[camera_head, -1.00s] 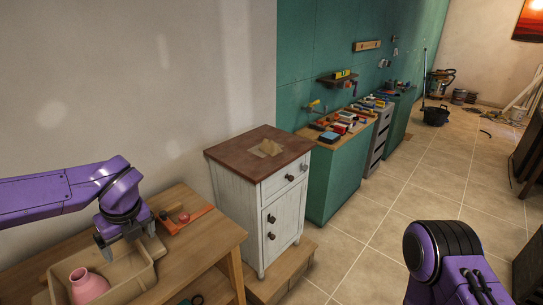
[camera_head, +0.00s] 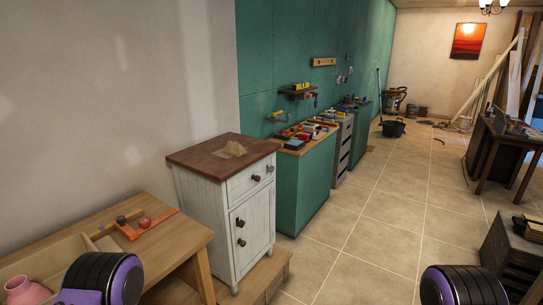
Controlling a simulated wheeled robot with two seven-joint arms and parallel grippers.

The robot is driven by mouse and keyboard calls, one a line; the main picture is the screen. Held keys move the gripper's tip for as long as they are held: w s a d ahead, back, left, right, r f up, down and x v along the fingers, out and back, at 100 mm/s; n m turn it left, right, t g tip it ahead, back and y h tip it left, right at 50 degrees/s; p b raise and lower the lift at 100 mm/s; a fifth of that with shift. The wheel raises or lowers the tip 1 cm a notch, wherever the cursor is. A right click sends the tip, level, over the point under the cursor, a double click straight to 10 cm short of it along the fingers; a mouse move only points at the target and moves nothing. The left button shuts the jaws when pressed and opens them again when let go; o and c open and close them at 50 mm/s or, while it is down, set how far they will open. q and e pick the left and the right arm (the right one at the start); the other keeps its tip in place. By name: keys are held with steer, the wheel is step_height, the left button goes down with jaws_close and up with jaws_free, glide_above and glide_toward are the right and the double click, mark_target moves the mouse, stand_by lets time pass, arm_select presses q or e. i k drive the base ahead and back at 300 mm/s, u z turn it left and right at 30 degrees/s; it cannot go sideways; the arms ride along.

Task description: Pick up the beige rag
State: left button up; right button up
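A purple and black part of my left arm shows at the bottom left, in front of the wooden table. A similar part of my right arm shows at the bottom right. Both grippers are out of the picture, so I cannot see their fingers. Nothing of mine touches the rag.
A wooden table (camera_head: 182,236) with a crate, a pink vase (camera_head: 26,291) and an orange tool (camera_head: 146,225) stands at the left. Green cabinets (camera_head: 305,185) with tools line the wall beyond. The tiled floor (camera_head: 385,215) is open at centre right. A dark box (camera_head: 508,255) stands at the right.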

mark_target(232, 148)
steer(key=u, duration=0.2)
steer(key=k, duration=0.25)
steer(key=z, duration=1.6)
steer(key=i, duration=0.9)
steer(key=u, duration=0.45)
steer(key=i, duration=0.7)
steer(key=u, duration=0.8)
